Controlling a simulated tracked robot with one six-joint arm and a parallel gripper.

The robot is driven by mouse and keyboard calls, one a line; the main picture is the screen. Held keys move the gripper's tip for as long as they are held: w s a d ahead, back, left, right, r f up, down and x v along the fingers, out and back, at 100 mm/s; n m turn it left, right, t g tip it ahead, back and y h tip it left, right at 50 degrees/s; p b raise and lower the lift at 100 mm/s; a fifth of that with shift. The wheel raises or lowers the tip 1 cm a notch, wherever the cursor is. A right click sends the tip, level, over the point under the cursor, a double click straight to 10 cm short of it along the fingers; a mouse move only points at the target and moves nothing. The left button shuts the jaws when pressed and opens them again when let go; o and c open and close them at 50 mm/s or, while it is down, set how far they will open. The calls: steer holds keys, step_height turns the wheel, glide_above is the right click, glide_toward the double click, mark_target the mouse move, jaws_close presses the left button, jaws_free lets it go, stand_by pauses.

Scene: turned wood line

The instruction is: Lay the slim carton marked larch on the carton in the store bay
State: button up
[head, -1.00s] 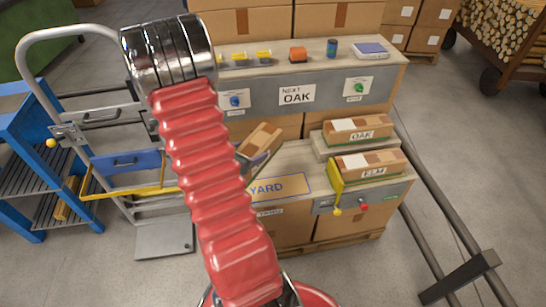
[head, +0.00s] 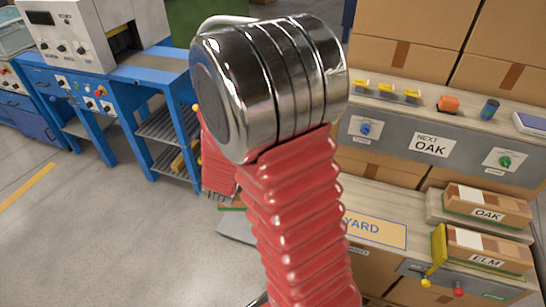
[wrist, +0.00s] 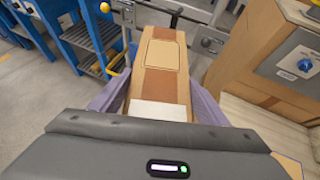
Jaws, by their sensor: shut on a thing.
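My gripper (wrist: 157,98) is shut on a slim brown carton (wrist: 160,60), its two purple-grey pads against the carton's long sides in the wrist view. The carton has darker bands and a white patch at its near end. No name on it is readable from here. In the head view my arm hides the gripper and nearly all of this carton. A carton marked OAK (head: 487,207) lies on a raised shelf at the right, and a carton marked ELM (head: 489,252) lies lower, in front of it. I cannot read a sign saying store.
A flat YARD panel (head: 376,231) lies left of the ELM carton, bare in its visible part. A yellow lever (head: 438,255) stands beside ELM. A control panel (head: 392,148) reads NEXT OAK. A blue workbench (head: 107,100) stands at the left. Open floor (head: 100,230) lies in front of it.

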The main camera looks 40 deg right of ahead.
steer(key=w+a+r+n+t+y, duration=0.1)
steer(key=a+r+n+y, duration=0.1)
steer(key=a, duration=0.7)
steer(key=w+a+r+n+t+y, duration=0.1)
steer(key=w+a+r+n+y, duration=0.1)
steer(key=a, duration=0.7)
steer(key=shift+w+a+r+n, duration=0.15)
steer(key=shift+a+r+n, duration=0.15)
steer(key=shift+a+r, duration=0.05)
steer(key=shift+a, duration=0.1)
